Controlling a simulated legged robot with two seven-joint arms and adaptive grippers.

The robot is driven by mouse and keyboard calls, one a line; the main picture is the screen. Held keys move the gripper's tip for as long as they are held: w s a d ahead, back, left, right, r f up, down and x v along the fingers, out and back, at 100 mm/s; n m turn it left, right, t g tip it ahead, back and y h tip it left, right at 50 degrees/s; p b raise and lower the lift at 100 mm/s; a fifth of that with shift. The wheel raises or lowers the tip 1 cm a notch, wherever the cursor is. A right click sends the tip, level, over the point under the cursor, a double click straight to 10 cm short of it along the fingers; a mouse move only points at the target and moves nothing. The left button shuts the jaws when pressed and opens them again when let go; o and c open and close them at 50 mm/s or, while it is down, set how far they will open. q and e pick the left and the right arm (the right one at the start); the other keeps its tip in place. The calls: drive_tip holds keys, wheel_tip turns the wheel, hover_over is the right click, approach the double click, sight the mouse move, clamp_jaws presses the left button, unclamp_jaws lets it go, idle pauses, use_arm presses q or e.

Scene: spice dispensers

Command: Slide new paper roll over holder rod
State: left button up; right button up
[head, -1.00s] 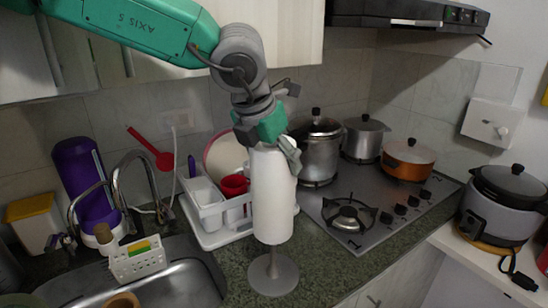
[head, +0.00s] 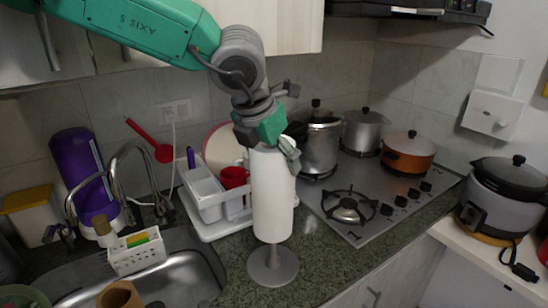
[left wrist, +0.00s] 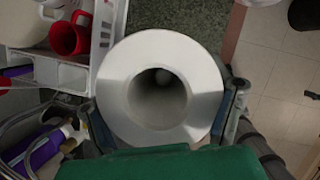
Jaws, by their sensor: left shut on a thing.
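A white paper roll (head: 272,195) hangs upright in my left gripper (head: 268,143), which is shut on its top end. The grey holder (head: 273,266) stands on the counter directly under the roll. A short piece of its rod shows between the roll's lower edge and the round base. The left wrist view looks down on the roll's top ring (left wrist: 208,100), with gripper fingers on both sides. A pale round spot lies inside the dark core; I cannot tell if it is the rod's tip. My right gripper is not in view.
A white dish rack (head: 208,228) with a red cup (head: 233,178) stands close behind and left of the roll. The sink (head: 185,280) is at left, with a brown cardboard tube (head: 120,296) at the bottom edge. The gas stove (head: 345,210) lies to the right.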

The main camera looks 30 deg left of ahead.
sight(266, 183)
use_arm(q)
wheel_tip(266, 183, down, 11)
drive_tip(key=b, duration=0.7)
drive_tip(key=shift+s+d, duration=0.15)
idle(3.0)
drive_tip(key=o, duration=1.7)
drive_tip(key=shift+r, duration=0.1)
drive_tip(key=v, duration=0.7)
drive_tip(key=shift+s+a+r, duration=0.1)
drive_tip(key=shift+a+r, duration=0.15)
drive_tip(key=shift+r, duration=0.1)
drive_tip(key=shift+d+r, duration=0.15)
drive_tip(key=shift+d, duration=0.4)
drive_tip(key=shift+a, duration=0.15)
